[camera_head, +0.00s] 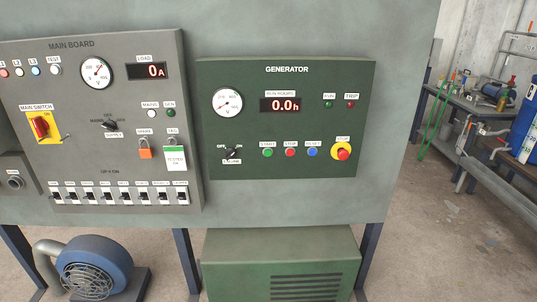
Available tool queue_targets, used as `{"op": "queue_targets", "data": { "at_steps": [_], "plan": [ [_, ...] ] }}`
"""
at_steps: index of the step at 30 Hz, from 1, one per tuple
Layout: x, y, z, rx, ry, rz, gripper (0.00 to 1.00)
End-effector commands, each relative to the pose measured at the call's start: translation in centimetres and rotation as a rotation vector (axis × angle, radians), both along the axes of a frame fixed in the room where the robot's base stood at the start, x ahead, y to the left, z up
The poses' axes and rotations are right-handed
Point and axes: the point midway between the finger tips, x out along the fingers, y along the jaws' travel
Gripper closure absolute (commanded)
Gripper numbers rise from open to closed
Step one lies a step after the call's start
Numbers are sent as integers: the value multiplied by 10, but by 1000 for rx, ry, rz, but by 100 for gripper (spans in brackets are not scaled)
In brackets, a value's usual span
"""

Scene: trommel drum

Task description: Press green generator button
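The green generator panel (225,130) is fixed on the grey wall board, right of the main board. Its green button (267,152) sits under a small label in the lower row. A red button (290,152) and a blue button (312,152) stand to its right. A black rotary selector (232,153) is to its left. A red emergency stop (343,154) on a yellow plate is at the far right of the row. The run hours display (280,105) reads 0.0 h. My gripper is not in view.
The grey main board (85,130) with switches, a gauge and a lock hangs at left. A green cabinet (280,245) and a blue blower (95,265) stand below on the floor. A workbench (480,105) is at the far right. The space before the generator panel looks clear.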

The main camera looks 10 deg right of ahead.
Motion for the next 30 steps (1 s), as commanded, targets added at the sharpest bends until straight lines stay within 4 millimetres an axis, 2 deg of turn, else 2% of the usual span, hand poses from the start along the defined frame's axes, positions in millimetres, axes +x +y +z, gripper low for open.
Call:
{"op": "queue_targets", "data": {
  "at_steps": [1, 5, 30],
  "plan": [
    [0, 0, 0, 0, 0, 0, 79],
    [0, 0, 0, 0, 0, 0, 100],
    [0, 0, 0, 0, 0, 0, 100]
  ]
}}
